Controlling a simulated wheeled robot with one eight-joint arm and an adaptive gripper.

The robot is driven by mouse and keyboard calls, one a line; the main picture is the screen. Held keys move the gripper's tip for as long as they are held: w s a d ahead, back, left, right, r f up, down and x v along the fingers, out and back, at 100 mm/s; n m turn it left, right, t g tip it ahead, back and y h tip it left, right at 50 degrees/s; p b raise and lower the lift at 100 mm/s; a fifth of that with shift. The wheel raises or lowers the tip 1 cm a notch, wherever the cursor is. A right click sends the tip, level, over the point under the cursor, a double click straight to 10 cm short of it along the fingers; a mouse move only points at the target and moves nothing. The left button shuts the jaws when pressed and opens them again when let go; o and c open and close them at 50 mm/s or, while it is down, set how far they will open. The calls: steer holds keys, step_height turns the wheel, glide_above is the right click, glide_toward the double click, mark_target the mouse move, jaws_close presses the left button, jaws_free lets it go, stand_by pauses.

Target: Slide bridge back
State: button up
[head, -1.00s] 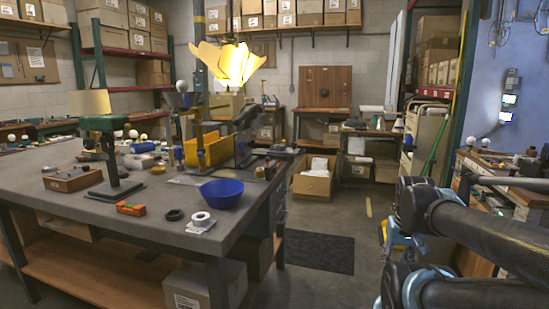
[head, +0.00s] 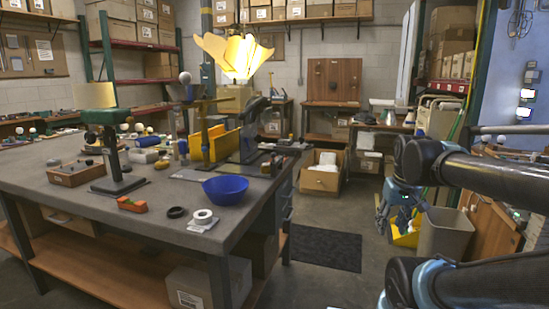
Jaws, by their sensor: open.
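I cannot tell for sure which part is the bridge. A fixture on the grey workbench (head: 110,206) has an upright post with a horizontal bar (head: 205,102), which may be it. Beside the fixture is a yellow panel (head: 222,143). A lit lamp with petal-like yellow shades (head: 234,55) hangs above it. My gripper (head: 402,218) is at the right, well away from the bench. It points down, open, and I see nothing held in it. A yellow object is behind it, low down.
A blue bowl (head: 225,188), a white roll (head: 203,216) and an orange block (head: 132,204) lie near the bench's front right corner. A dark mat (head: 325,247) covers clear floor. A beige bin (head: 445,233) and an open carton (head: 322,172) stand on the floor.

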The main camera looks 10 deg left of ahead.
steer(key=w+a+r+n, duration=0.4)
steer(key=w+a+r, duration=0.3)
steer(key=w+r, duration=0.15)
step_height(320, 180, up, 17)
steer(key=n+y, duration=0.3)
steer(key=n, duration=0.6)
glide_above(274, 154)
steer(key=s+d, duration=0.4)
steer(key=d, duration=0.1)
steer(key=shift+m+t, duration=0.3)
steer(key=x, duration=1.7)
steer(key=shift+w+a, duration=0.25)
steer(key=shift+a, duration=0.05)
steer(key=shift+c, duration=0.6)
steer(key=shift+r, duration=0.1)
jaws_close()
